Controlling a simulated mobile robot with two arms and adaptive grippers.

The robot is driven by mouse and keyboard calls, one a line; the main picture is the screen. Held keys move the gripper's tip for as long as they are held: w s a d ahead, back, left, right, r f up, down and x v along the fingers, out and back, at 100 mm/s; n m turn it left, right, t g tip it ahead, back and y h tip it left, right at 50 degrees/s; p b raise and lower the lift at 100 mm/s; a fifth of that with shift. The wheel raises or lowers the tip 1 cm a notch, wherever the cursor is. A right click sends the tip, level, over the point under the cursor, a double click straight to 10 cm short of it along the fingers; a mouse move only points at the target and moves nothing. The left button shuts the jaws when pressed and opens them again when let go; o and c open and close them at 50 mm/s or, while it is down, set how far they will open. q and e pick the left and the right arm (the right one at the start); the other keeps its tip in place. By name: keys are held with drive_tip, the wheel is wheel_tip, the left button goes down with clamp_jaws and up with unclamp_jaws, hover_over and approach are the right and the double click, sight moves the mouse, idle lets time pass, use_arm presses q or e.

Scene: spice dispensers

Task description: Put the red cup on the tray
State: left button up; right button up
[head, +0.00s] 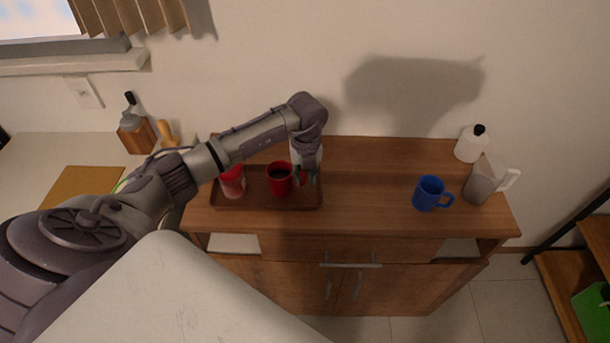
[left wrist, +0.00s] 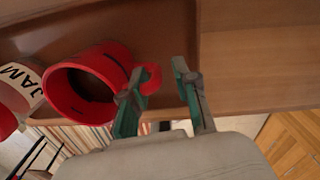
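The red cup (head: 279,181) stands upright within the brown wooden tray (head: 268,207) on top of the cabinet. Its inside looks dark. My left gripper (head: 305,178) points down just right of the cup, at its handle side, near the tray's right edge. In the left wrist view, the red cup (left wrist: 76,92) is left of the fingers, and its handle reaches in beside the left finger. The fingers of the left gripper (left wrist: 158,80) are apart, with a clear gap on the right finger's side. My right gripper is not in view.
A red-and-white jam jar (head: 232,183) stands left of the cup in the tray. A blue cup (head: 431,193), a pitcher (head: 486,182) and a white bottle (head: 471,144) stand at the right of the cabinet top. The middle of the cabinet top (head: 365,180) is clear.

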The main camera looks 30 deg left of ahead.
use_arm(q)
drive_tip(key=shift+r, duration=0.35)
wheel_tip(320, 180, up, 12)
drive_tip(key=b, duration=0.3)
drive_tip(key=shift+f, duration=0.2)
drive_tip(key=shift+d, duration=0.1)
